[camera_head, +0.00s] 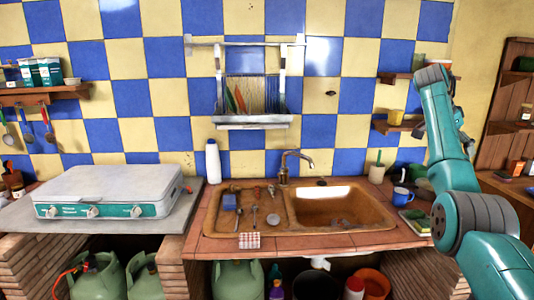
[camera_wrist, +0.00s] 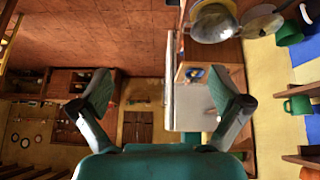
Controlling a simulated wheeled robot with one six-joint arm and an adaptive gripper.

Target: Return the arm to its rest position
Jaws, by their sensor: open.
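My teal arm (camera_head: 455,165) rises along the right side of the head view, bent upward in front of the wall and right-hand shelves. Its upper end is near the top right, and my gripper's fingers cannot be made out there. In the wrist view my gripper (camera_wrist: 165,88) has its two dark fingers spread wide apart. Nothing is between the fingertips, and the room behind shows through the gap. No object is held.
A brown sink (camera_head: 210,222) is set in the tiled counter, with a white bottle (camera_head: 213,162) behind it. A blue mug (camera_head: 401,196) stands near my arm. A stove (camera_head: 110,192) is at left. Small shelves (camera_head: 398,126) and a wooden cabinet (camera_head: 511,105) flank my arm.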

